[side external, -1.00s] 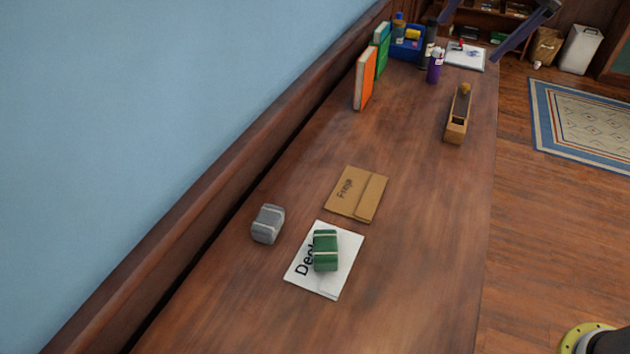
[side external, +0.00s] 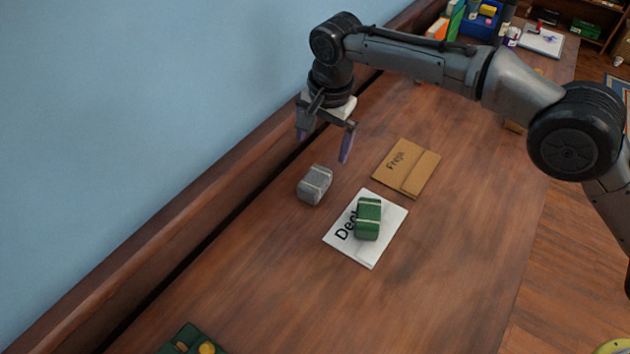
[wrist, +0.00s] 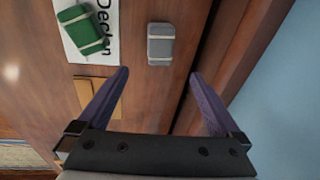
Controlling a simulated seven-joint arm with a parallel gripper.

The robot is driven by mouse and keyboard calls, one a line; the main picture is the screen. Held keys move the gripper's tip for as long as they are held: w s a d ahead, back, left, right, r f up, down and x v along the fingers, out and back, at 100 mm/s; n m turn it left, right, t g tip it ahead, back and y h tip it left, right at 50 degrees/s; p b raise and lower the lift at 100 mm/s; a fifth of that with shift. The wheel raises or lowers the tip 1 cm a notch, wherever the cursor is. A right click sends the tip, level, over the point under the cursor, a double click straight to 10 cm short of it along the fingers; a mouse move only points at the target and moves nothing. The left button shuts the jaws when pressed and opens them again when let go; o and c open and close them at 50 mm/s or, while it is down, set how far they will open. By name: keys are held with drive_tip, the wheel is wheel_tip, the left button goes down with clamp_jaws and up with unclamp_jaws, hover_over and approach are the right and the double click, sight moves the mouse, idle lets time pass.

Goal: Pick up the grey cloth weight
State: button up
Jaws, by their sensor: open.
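The grey cloth weight (side external: 315,185) is a small block with a pale band, lying on the wooden bench top near the wall side. It also shows in the wrist view (wrist: 160,44), ahead of the fingers and between their lines. My gripper (side external: 325,148) is open and empty, above the bench and a little behind the grey weight in the side view. Its two purple fingers (wrist: 162,95) are spread wide in the wrist view. Nothing hides the grey weight.
A green cloth weight (side external: 368,218) lies on a white paper (side external: 384,240) close by on the right. A brown envelope (side external: 407,168) marked Freja lies behind it. A raised wooden ledge (side external: 200,205) and blue wall border the left. A green tray (side external: 190,340) shows at the bottom edge.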

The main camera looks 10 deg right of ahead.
sight(315, 178)
drive_tip(key=f, duration=0.2)
drive_tip(key=w+f, duration=0.1)
drive_tip(key=f, duration=0.5)
drive_tip(key=shift+w+a, duration=0.15)
drive_tip(key=shift+a, duration=0.05)
drive_tip(key=shift+w+a+f, duration=0.1)
drive_tip(key=shift+a+f, duration=0.05)
drive_tip(key=shift+f, duration=1.15)
drive_tip(key=shift+w+a+f, duration=0.1)
drive_tip(key=shift+a+f, duration=0.05)
drive_tip(key=shift+f, duration=1.1)
drive_tip(key=shift+s, duration=0.1)
drive_tip(key=shift+c, duration=0.3)
clamp_jaws()
drive_tip(key=shift+r, duration=0.15)
